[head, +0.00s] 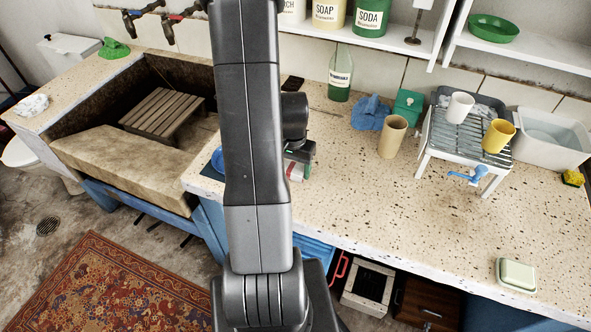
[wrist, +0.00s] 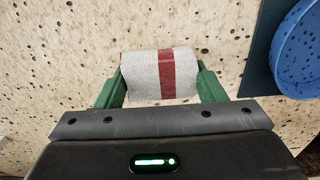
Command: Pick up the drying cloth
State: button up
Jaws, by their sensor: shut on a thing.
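The drying cloth (wrist: 145,77) is a rolled, pale grey cloth with a red stripe. It lies between the green fingers of my gripper (wrist: 160,84), which are shut on its two ends in the wrist view. In the head view my arm hides most of the gripper (head: 298,160), and a bit of the cloth (head: 295,171) shows just below it, over the speckled counter. I cannot tell whether the cloth touches the counter.
A blue round dish (wrist: 300,50) is close to the right in the wrist view. A beige cup (head: 392,137), a crumpled blue cloth (head: 370,113) and a green bottle (head: 340,75) stand further back. The stone trough (head: 110,165) is left. The counter's front middle is clear.

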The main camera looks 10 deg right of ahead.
aim_at(293, 167)
notch_tip(293, 167, up, 10)
dwell(0.6)
jog(key=shift+o, duration=0.5)
